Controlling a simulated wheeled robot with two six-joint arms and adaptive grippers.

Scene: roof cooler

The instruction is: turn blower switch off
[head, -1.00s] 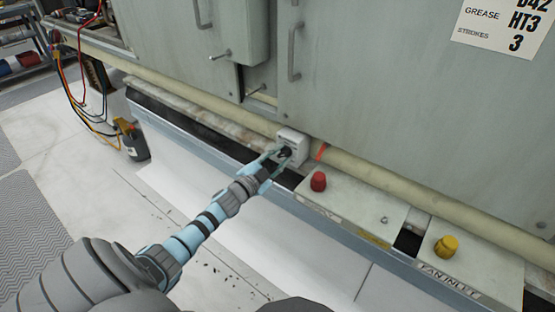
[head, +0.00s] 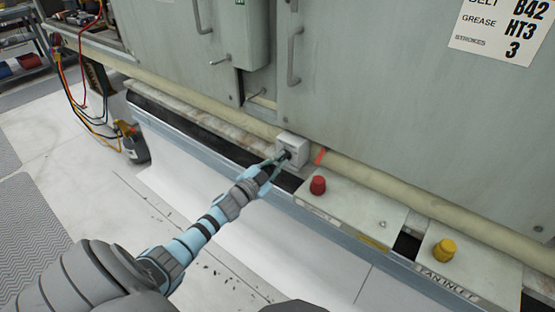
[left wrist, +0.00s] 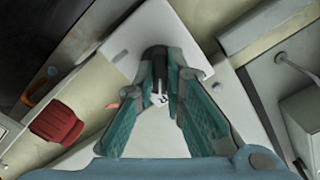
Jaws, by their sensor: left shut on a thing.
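The blower switch is a small pale box (head: 295,144) with a dark knob on its front, mounted low on the grey cabinet. In the left wrist view its pale face (left wrist: 127,38) and black knob (left wrist: 155,57) show. My left gripper (head: 277,160) reaches it from the lower left and is shut on the knob. In the left wrist view its two teal fingers (left wrist: 163,88) lie on either side of the knob. The fingers partly hide the knob in the head view, and I cannot read its markings. My right gripper is not in view.
A red knob (head: 318,185) stands on a pale panel right of the switch, and a yellow knob (head: 445,248) sits farther right. A cream pipe (head: 370,172) runs along the cabinet base. Cabinet handles (head: 294,55) are above.

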